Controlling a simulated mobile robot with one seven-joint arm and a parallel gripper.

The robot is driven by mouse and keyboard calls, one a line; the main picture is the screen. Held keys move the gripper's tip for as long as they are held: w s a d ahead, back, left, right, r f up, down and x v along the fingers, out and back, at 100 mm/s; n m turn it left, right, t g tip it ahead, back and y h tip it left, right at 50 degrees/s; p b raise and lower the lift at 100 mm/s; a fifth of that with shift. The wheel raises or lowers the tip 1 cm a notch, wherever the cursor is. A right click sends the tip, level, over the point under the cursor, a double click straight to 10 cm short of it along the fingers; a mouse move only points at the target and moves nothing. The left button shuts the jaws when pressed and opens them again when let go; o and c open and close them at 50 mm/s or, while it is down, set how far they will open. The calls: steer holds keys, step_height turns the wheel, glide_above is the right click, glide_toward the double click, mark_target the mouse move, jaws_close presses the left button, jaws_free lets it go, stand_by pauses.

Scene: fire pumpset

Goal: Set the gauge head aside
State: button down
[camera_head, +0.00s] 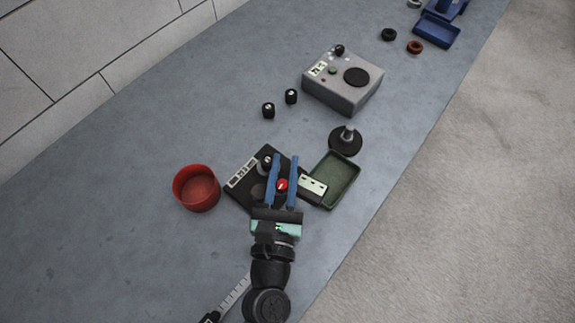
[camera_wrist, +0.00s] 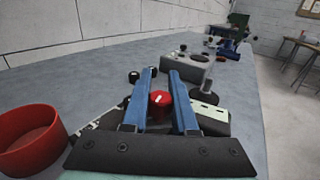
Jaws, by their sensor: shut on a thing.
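My gripper (camera_head: 282,160) has two blue fingers over a black plate (camera_head: 238,190) with a white label. It is shut on a small red round piece (camera_head: 282,185) with a white mark. The red piece also shows between the fingers in the wrist view (camera_wrist: 160,101). The fingers hide part of the plate and the piece's underside, so I cannot tell if it is clear of the plate. A black disc with a grey stem (camera_head: 345,140) stands apart, beyond the green tray (camera_head: 350,188). I cannot tell for certain which piece is the gauge head.
A red round bowl (camera_head: 196,188) stands left of the plate. A dark piece with a pale label (camera_head: 312,185) overlaps the tray's left edge. Two black knobs (camera_head: 279,103) and a grey box (camera_head: 342,83) lie farther off. The bench is clear at left.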

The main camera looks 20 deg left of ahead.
stand_by(0.5)
steer(key=c, duration=0.7)
jaws_free()
steer(key=b+v, duration=0.3)
steer(key=v, duration=1)
steer(key=shift+a, duration=0.1)
